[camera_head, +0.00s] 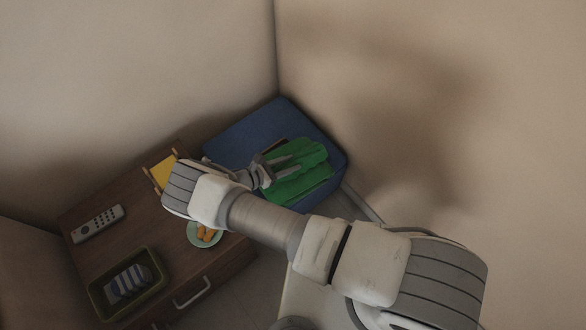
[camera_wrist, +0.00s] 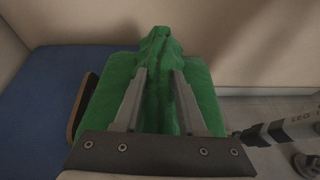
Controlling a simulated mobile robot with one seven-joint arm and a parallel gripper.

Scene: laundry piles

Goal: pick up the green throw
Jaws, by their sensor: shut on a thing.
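The green throw (camera_head: 303,181) lies on the blue padded seat (camera_head: 246,131) near the corner of the room. My gripper (camera_head: 292,165) reaches over it from the left. In the wrist view the green throw (camera_wrist: 200,88) fills the middle, with a bunched ridge rising between the two fingers of my gripper (camera_wrist: 159,78). My gripper is shut on that ridge. The rest of the throw spreads out flat on both sides and still appears to rest on the seat. The fingertips are partly sunk in the cloth.
A brown-edged item (camera_wrist: 82,104) sticks out from under the throw's left side. A wooden drawer unit (camera_head: 150,235) stands left, bearing a remote (camera_head: 97,223), a tray (camera_head: 103,299) with striped cloth, a plate (camera_head: 192,238) of orange food and a yellow-topped item (camera_head: 163,169). Walls close in behind.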

